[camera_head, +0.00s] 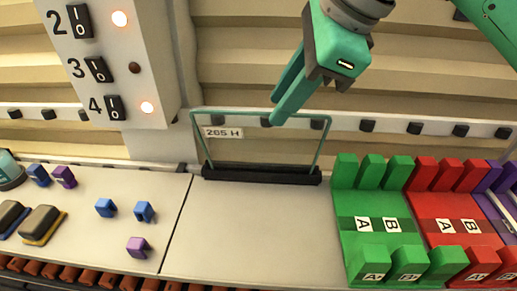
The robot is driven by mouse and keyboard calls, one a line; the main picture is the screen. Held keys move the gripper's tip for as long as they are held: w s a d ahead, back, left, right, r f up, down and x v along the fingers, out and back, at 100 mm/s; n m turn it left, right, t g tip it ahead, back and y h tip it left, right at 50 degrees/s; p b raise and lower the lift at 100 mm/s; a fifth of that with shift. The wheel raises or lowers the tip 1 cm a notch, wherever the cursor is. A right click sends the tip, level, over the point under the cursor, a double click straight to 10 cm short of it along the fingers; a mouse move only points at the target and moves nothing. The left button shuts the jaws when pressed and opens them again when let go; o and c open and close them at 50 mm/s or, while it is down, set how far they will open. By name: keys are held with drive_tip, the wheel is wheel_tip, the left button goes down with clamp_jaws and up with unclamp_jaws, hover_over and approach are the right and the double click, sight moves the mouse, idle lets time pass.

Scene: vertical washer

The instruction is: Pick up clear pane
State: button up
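The clear pane (262,148) is a see-through sheet with a thin teal edge. It stands upright in a black slotted base (262,175) at the back of the light work surface, in the middle of the camera_head view. My teal gripper (275,112) comes down from the upper right, its fingertips at the pane's top edge in the picture. The two fingers look parallel with a narrow gap, so it appears open. I cannot tell whether the pane's edge lies between the fingers or behind them.
A label reading 265 H (223,132) shows at the pane's upper left. Green racks (375,224) and red racks (446,205) stand to the right. A switch panel (107,70) rises at the upper left. Small blue and purple blocks (138,246) lie left; the surface before the pane is clear.

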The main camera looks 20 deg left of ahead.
sight(260, 131)
drive_tip(key=x, duration=1)
drive_tip(key=shift+f, duration=0.3)
clamp_jaws()
idle(1.1)
